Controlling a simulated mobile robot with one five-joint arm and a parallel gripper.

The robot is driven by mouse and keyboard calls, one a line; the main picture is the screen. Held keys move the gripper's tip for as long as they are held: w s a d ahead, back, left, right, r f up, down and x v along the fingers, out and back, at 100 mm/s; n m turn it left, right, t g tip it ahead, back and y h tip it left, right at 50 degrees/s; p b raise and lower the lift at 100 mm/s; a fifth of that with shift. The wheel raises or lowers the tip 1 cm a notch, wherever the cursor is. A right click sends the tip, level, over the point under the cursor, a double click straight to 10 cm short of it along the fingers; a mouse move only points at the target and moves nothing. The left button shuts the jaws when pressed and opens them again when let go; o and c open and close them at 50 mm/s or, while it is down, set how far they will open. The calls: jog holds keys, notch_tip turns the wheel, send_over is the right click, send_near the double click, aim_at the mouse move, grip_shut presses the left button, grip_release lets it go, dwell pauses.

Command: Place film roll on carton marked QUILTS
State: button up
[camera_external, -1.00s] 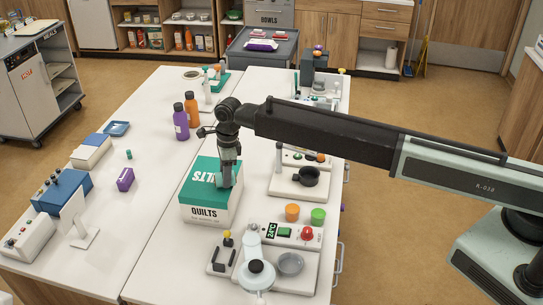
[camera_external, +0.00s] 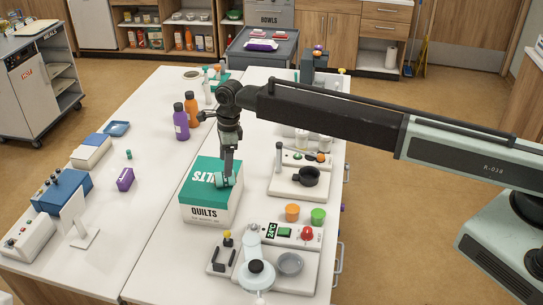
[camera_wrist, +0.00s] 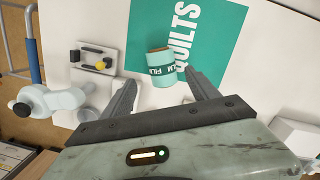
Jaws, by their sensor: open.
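The film roll (camera_wrist: 161,68) is a short pale-teal cylinder with a dark FILM band and a brownish end. It lies on the green-and-white top of the QUILTS carton (camera_wrist: 206,28), beside the lettering. In the external view the film roll (camera_external: 221,181) shows on the near part of the top of the carton (camera_external: 206,211). My gripper (camera_external: 228,172) is directly over it. In the wrist view my gripper (camera_wrist: 163,84) is open, with a finger on either side of the roll's near end and gaps between.
Purple (camera_external: 181,122) and orange (camera_external: 191,108) bottles stand behind the carton.

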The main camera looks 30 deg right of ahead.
notch_tip(320, 180, up, 6)
jog(key=p, duration=0.4)
jog(key=shift+d+r, duration=0.15)
jog(key=shift+d, duration=0.2)
jog(key=shift+s, duration=0.1)
jog(key=s+d+n, duration=0.3)
jog(key=d+n, duration=0.1)
jog(key=d, duration=0.6)
jog(key=s+d+n, duration=0.3)
jog(key=d, duration=0.8)
jog(key=s+d+n, duration=0.3)
jog(key=d+n, duration=0.1)
jog(key=d, duration=0.6)
jog(key=s+d+n+h, duration=0.1)
jog(key=s+d+n, duration=0.9)
jog(key=d, duration=0.7)
jog(key=s, duration=0.3)
jog(key=shift+d+n, duration=0.25)
jog(key=shift+n, duration=0.15)
jog(key=shift+f, duration=0.2)
